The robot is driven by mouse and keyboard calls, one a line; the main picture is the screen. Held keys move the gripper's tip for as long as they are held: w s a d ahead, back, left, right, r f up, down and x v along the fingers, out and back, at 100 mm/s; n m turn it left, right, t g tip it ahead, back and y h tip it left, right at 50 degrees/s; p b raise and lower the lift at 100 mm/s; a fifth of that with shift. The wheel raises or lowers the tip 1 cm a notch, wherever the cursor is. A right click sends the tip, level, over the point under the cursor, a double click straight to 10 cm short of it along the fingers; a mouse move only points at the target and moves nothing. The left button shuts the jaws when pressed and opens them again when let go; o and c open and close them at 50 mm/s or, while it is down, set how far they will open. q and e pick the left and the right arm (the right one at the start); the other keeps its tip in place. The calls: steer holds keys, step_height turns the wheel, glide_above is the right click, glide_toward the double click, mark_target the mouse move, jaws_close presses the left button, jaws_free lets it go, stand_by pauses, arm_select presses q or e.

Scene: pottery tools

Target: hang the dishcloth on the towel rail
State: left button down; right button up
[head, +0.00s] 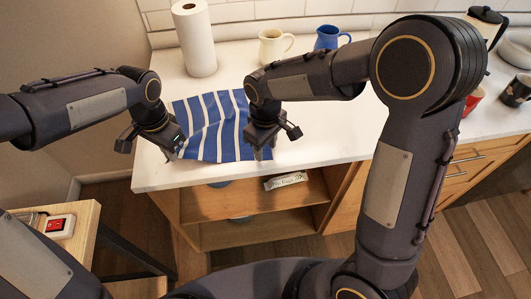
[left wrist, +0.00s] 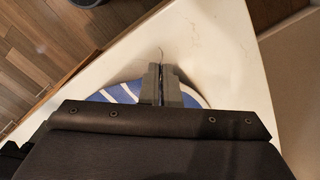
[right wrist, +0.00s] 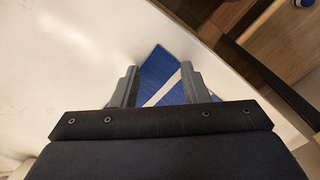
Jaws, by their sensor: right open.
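The dishcloth (head: 213,128), blue with white stripes, lies on the white countertop near its front edge. My left gripper (head: 174,152) is at its front left corner. In the left wrist view its fingers (left wrist: 162,85) are close together, with cloth (left wrist: 190,98) on both sides, and appear to pinch it. My right gripper (head: 260,152) is at the front right corner. In the right wrist view its fingers (right wrist: 160,85) stand apart with a corner of the dishcloth (right wrist: 160,72) between them. I cannot make out the towel rail in any view.
A paper towel roll (head: 195,38) stands behind the cloth. A cream jug (head: 272,46), a blue jug (head: 328,38) and a red mug (head: 472,100) stand farther right on the countertop (head: 325,130).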

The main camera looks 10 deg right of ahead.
steer(key=shift+f, duration=0.35)
steer(key=shift+c, duration=0.2)
steer(key=shift+s, duration=0.1)
jaws_close()
stand_by(0.4)
steer(key=shift+r, duration=2.5)
